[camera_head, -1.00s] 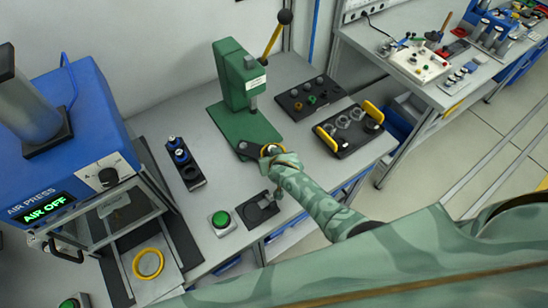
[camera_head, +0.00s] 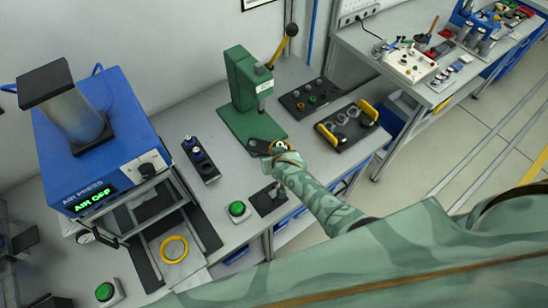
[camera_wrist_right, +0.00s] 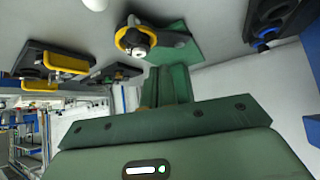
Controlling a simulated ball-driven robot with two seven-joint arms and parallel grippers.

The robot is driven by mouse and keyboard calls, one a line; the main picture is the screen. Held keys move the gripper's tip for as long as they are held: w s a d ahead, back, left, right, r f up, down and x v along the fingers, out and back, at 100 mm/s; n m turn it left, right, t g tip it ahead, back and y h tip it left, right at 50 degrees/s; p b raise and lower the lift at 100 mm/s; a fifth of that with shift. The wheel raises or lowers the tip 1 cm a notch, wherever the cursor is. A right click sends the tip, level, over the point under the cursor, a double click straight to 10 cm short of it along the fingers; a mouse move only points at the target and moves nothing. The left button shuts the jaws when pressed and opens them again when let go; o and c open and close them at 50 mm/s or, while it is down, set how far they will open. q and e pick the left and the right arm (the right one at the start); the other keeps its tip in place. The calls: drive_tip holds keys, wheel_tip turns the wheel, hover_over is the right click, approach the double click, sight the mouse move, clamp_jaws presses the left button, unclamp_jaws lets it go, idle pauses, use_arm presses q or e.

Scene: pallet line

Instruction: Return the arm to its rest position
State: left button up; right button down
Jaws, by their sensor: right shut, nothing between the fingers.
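My right arm, in camouflage green, comes in from the right in the head view. Its gripper (camera_head: 279,164) is at the front of the green press (camera_head: 243,78), low over the bench, and looks empty; its fingertips are too small to make out clearly. A yellow ring (camera_head: 283,147) shows just beyond the hand. In the right wrist view the yellow ring (camera_wrist_right: 124,37) sits around a pale part at the press's black holder. My left gripper is not in view.
The blue air press (camera_head: 95,130) stands at left, its display reading AIR OFF. A black tray with yellow handles (camera_head: 327,134) lies right of the press. A green button (camera_head: 237,208) and a black holder with blue-topped parts (camera_head: 207,170) are on the bench. A second bench is at right.

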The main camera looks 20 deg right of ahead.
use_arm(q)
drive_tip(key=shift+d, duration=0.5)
